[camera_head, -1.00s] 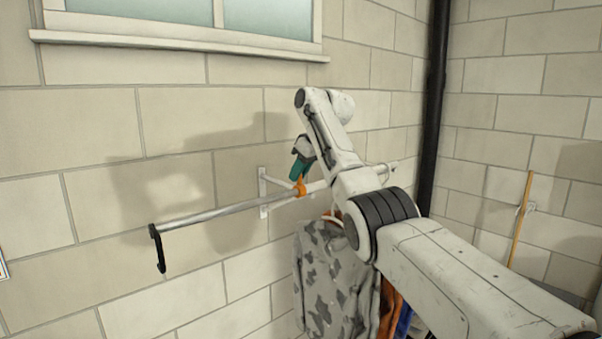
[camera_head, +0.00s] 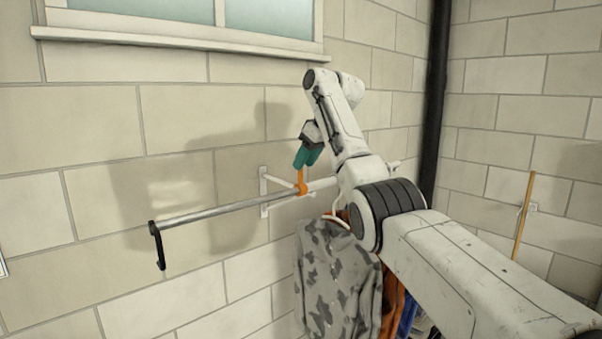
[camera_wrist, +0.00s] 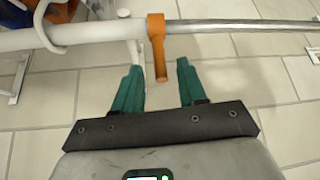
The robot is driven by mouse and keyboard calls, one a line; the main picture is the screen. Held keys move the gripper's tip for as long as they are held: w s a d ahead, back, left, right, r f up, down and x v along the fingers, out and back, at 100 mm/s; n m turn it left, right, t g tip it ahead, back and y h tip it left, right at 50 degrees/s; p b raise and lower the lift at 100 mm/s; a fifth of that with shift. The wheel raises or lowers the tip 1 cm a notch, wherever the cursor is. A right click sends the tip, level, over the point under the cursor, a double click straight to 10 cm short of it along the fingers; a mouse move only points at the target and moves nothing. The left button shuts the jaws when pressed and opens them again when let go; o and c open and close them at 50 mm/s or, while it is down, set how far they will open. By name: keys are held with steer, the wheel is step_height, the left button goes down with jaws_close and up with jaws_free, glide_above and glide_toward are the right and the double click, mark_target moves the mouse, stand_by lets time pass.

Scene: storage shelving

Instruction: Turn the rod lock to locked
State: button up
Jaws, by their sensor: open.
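The rod lock is an orange collar with a short lever (camera_head: 301,184) on the metal rod (camera_head: 225,208), near the wall bracket. In the wrist view the orange lock (camera_wrist: 157,45) circles the rod where the white tube meets the bare metal part. Its lever points toward my gripper. My gripper (camera_head: 305,163) has teal fingers and is just above the lock in the head view. In the wrist view my gripper (camera_wrist: 157,72) is open, with the lever's end between the fingertips and a gap on both sides. Neither finger appears to touch it.
A white bracket (camera_head: 264,190) holds the rod to the brick wall. A black hook-shaped end piece (camera_head: 157,246) hangs at the rod's left end. A grey camouflage garment (camera_head: 335,275) hangs below the rod at right.

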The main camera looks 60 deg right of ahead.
steer(key=b+v, duration=0.1)
steer(key=v, duration=0.5)
steer(key=shift+s+r, duration=0.15)
steer(key=shift+r, duration=0.1)
stand_by(0.3)
